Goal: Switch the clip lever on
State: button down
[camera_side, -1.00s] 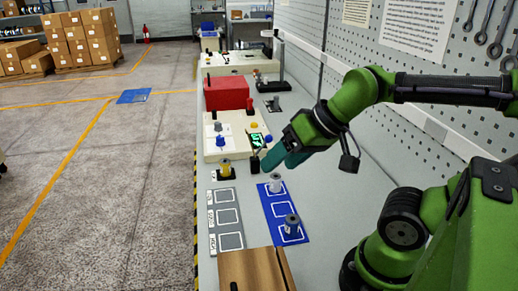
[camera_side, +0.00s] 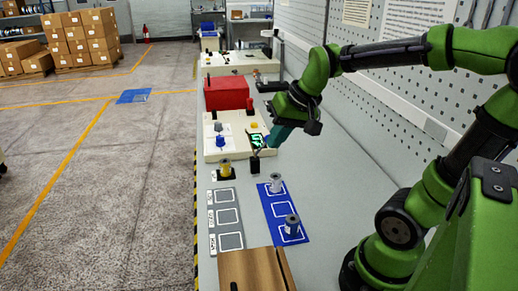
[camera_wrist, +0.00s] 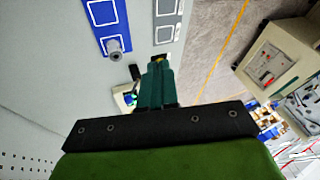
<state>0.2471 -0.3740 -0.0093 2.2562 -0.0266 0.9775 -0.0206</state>
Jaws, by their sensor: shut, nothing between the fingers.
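A small black block with a thin upright part (camera_side: 255,166), which looks like the clip lever, stands on the bench in front of the cream panel. A small black piece (camera_wrist: 134,72) left of the fingers in the wrist view may be the same lever. Its on or off position is too small to tell. My gripper (camera_side: 270,146) has teal fingers, shut and empty, just behind and right of the block in the side view. Whether they touch it I cannot tell. The fingers also show in the wrist view (camera_wrist: 157,63).
The cream panel (camera_side: 211,152) carries knobs and a green display. A red box (camera_side: 226,93) is behind. Bench right of the mats is clear.

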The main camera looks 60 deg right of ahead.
jog(key=w+d+m+g, duration=0.1)
jog(key=w+d, duration=0.4)
jog(key=d, duration=0.4)
jog(key=w+d+m+g, duration=0.1)
jog(key=w+d, duration=0.4)
jog(key=d, duration=0.5)
jog(key=shift+w+m+g+y, duration=0.15)
jog(key=shift+m+g+y, duration=0.2)
jog(key=shift+m, duration=0.35)
jog(key=w+a+f, duration=0.3)
jog(key=w+f, duration=0.2)
jog(key=f, duration=0.5)
jog(key=shift+w+a+f, duration=0.2)
jog(key=shift+w+a, duration=0.1)
jog(key=shift+w, duration=0.05)
jog(key=shift+a, duration=0.1)
